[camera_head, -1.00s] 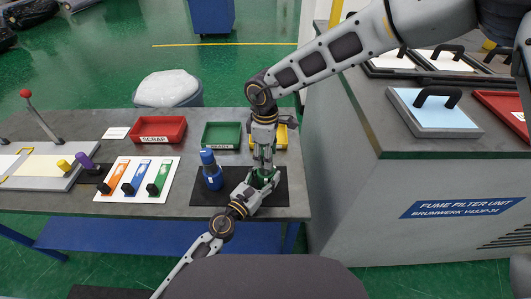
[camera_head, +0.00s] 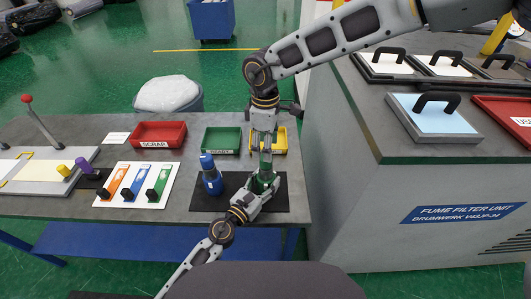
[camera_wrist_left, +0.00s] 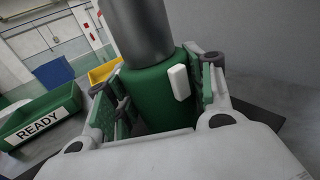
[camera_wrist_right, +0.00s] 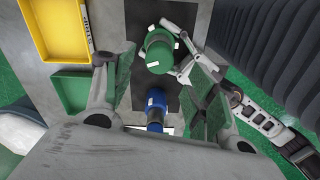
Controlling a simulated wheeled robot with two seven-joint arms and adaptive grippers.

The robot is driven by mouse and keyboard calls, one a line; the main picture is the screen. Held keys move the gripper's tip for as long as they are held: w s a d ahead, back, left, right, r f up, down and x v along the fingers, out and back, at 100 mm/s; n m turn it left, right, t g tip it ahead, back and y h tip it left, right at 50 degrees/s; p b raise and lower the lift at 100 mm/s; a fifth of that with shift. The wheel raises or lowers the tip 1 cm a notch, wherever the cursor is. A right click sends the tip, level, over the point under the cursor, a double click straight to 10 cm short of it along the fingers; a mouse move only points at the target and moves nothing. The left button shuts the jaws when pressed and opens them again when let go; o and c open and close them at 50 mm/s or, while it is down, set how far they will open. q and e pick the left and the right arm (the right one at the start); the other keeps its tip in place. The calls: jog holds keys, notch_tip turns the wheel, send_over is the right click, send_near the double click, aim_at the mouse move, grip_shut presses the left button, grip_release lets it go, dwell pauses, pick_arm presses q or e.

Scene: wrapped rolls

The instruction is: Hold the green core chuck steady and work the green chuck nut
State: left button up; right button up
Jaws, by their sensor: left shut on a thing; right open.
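The green core chuck (camera_head: 266,178) stands on the black mat (camera_head: 225,197). In the left wrist view its green body (camera_wrist_left: 152,100) has a white tab and a dark grey cylinder rising from it. My left gripper (camera_head: 258,188) is shut on the green body from the side. In the right wrist view the round green top (camera_wrist_right: 158,50), apparently the chuck nut, lies beyond my right fingertips. My right gripper (camera_wrist_right: 162,108) is open and empty above the chuck, pointing down. The nut's threads and any gap beneath it are hidden.
A blue chuck (camera_head: 211,178) stands left of the green one on the mat. Red SCRAP (camera_head: 158,134), green READY (camera_head: 221,139) and yellow (camera_head: 281,142) bins line the back. The fume filter unit (camera_head: 430,200) rises close on the right.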

pick_arm(q)
jog(key=shift+f, duration=0.15)
pick_arm(e)
notch_tip(320, 180, up, 6)
dwell(0.5)
pick_arm(q)
jog(key=o, duration=1.6)
jog(key=shift+c, duration=0.2)
jog(key=shift+s+a, duration=0.15)
jog(key=shift+v, duration=5.8)
jog(key=shift+s+a, duration=0.1)
pick_arm(e)
jog(key=shift+s+a+f, duration=0.1)
